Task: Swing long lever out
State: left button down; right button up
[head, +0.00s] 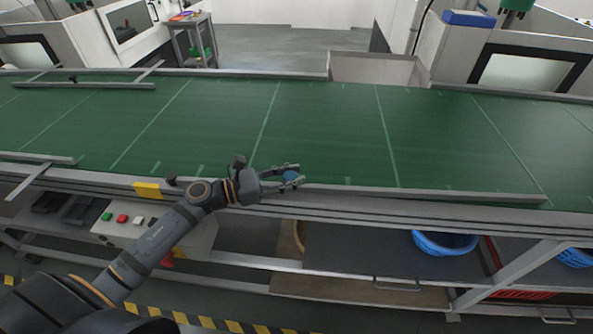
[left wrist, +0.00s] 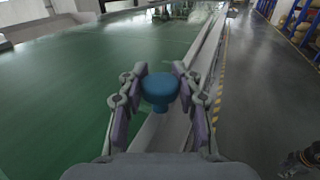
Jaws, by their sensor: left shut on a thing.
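My left gripper (head: 296,174) is above the near edge of the green conveyor, with its fingers pointing right. It is shut on a round blue knob (head: 291,175). In the left wrist view the blue knob (left wrist: 160,88) sits between the two fingers, with its top free. A long grey bar (head: 420,193) runs right from near the gripper along the near edge of the belt. It may be the long lever; I cannot tell whether the knob joins it, as the gripper hides that spot.
The green belt (head: 320,130) is clear in the middle. Short rails (head: 85,85) lie at its left end. A control box (head: 130,222) with coloured buttons hangs below my left arm. Blue baskets (head: 445,243) stand on the shelf beneath. Machines stand behind the conveyor.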

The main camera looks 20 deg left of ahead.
pick_arm(q)
jog(key=shift+s+f, duration=0.1)
jog(key=shift+s, duration=0.3)
jog(key=shift+s+d, duration=0.15)
jog(key=shift+s, duration=0.1)
jog(key=shift+s+m+g+h, duration=0.1)
jog(key=shift+m+g+h, duration=0.2)
jog(key=c, duration=1.2)
grip_release()
jog(key=shift+s, duration=0.1)
jog(key=shift+o, duration=1.3)
jog(key=shift+s, duration=0.3)
jog(key=shift+w, duration=0.1)
pick_arm(e)
jog(key=shift+d+f, duration=0.3)
jog(key=shift+d, duration=0.05)
pick_arm(q)
jog(key=shift+w+r, duration=0.1)
jog(key=shift+r, duration=0.1)
notch_tip(320, 180, up, 10)
